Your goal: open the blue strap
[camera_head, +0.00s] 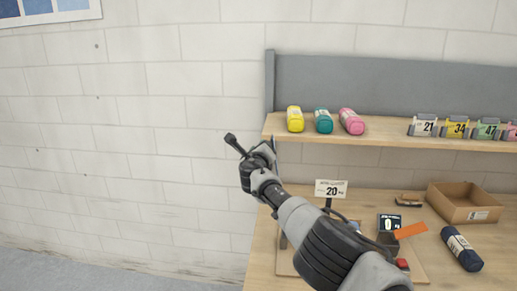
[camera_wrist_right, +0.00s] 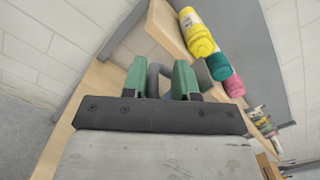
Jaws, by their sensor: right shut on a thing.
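My right gripper (camera_head: 245,158) is raised in front of the white wall, left of the shelf. In the wrist view, its green-tipped fingers (camera_wrist_right: 158,70) are shut on a grey-blue looped piece (camera_wrist_right: 154,78); I cannot tell if this is the blue strap. A dark stub shows at the gripper's tip in the head view. A dark blue roll (camera_head: 461,249) with a pale label lies on the table at the right, apart from the gripper. No strap opening can be made out. My left gripper is not in view.
Yellow (camera_head: 295,119), teal (camera_head: 323,121) and pink (camera_head: 351,121) rolls lie on the shelf, with numbered items (camera_head: 455,127) to their right. An open cardboard box (camera_head: 464,203), a sign (camera_head: 330,189) and a small display (camera_head: 389,223) stand on the table. The wall side is clear.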

